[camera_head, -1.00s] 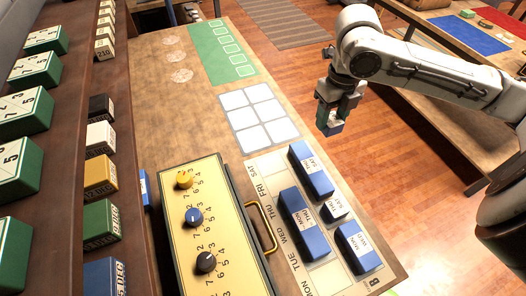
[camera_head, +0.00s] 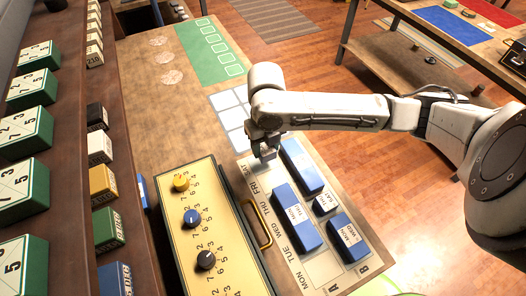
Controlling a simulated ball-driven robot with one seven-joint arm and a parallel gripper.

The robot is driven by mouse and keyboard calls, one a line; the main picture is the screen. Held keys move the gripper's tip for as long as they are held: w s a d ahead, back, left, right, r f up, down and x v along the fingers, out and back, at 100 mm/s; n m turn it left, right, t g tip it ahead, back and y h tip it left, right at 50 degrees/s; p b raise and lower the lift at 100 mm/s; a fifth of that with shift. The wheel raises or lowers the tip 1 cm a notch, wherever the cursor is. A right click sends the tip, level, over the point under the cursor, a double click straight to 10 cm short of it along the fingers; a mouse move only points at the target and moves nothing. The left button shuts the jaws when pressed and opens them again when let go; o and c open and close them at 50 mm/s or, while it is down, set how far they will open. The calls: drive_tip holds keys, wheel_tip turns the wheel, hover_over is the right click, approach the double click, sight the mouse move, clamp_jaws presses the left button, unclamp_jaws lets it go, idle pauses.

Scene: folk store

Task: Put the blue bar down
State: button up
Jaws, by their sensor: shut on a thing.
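My gripper (camera_head: 264,148) is shut and sits over the weekday board (camera_head: 318,270), near the end marked SAT. The blue bar in its jaws is mostly hidden by the fingers and wrist, and I cannot tell whether it touches the board. Other blue bars lie on the board: one (camera_head: 302,166) just right of my gripper, one long labelled bar (camera_head: 297,218) in the middle, and one labelled bar (camera_head: 349,238) at the lower right.
A cream panel with knobs (camera_head: 215,230) and a brass handle (camera_head: 257,224) stands left of the board. A white grid mat (camera_head: 228,105) is behind my gripper, partly covered by my arm. Shelves with labelled boxes (camera_head: 103,182) line the left.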

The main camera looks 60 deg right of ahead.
sight(263, 155)
drive_tip(key=shift+w+a+f, duration=0.1)
drive_tip(key=shift+a+f, duration=0.05)
drive_tip(key=shift+f, duration=0.8)
drive_tip(key=shift+w+a+f, duration=0.1)
drive_tip(key=shift+f, duration=0.85)
drive_tip(key=shift+f, duration=0.2)
drive_tip(key=o, duration=1)
drive_tip(key=shift+o, duration=0.2)
drive_tip(key=shift+r, duration=0.1)
wheel_tip(263, 155, up, 12)
drive_tip(key=shift+r, duration=0.15)
